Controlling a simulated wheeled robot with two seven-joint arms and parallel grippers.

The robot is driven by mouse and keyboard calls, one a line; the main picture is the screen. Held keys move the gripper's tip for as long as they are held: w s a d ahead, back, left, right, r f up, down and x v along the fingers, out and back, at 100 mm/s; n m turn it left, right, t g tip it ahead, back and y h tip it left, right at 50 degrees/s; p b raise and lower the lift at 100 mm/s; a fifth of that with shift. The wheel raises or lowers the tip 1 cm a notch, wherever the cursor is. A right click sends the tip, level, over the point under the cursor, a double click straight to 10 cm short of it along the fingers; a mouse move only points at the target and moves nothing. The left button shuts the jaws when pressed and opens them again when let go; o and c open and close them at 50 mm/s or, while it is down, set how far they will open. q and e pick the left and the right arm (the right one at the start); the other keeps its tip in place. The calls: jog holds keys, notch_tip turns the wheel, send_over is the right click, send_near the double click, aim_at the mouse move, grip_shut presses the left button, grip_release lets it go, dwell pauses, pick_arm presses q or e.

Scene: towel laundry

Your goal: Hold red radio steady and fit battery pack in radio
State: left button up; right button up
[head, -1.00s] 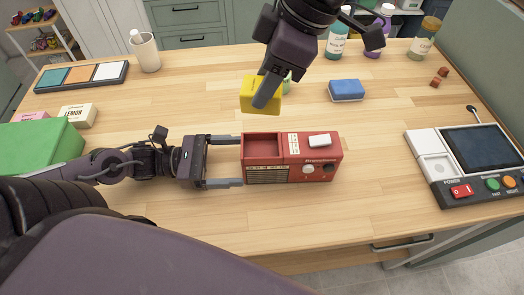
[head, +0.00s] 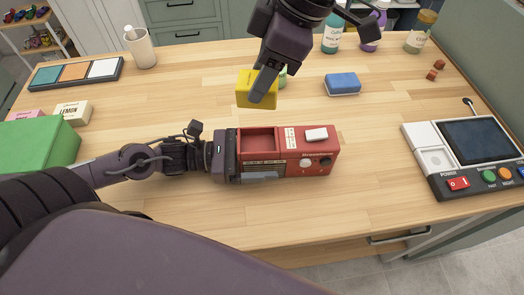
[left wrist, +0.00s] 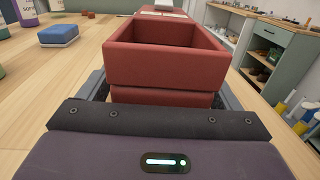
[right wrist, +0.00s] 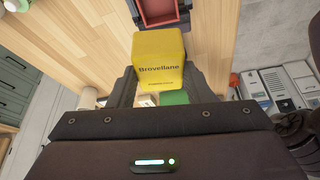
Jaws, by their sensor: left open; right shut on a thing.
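The red radio (head: 318,162) lies on the table with its open, empty battery bay (head: 259,143) facing up at its left end. My left gripper (head: 258,168) is open, with its fingers on either side of the radio's left end. The bay fills the middle of the left wrist view (left wrist: 166,62), between the fingers. My right gripper (head: 262,92) is shut on the yellow battery pack (head: 246,90), held above the table behind the radio. The pack also shows in the right wrist view (right wrist: 158,62), marked "Brovellane", with the bay beyond it.
A blue sponge (head: 342,84) lies behind the radio to the right. A control panel with a screen (head: 452,182) stands at the right. A green box (head: 38,146) and a lemon box (head: 72,112) are at the left. Bottles (head: 420,36) stand along the back. The front table is clear.

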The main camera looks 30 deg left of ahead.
pick_arm(q)
jog(key=c, duration=1.4)
pick_arm(e)
jog(key=shift+n+g, duration=0.3)
jog(key=shift+n, duration=0.5)
notch_tip(320, 180, down, 5)
jog(key=shift+w+f, duration=0.1)
jog(key=shift+f, duration=2.6)
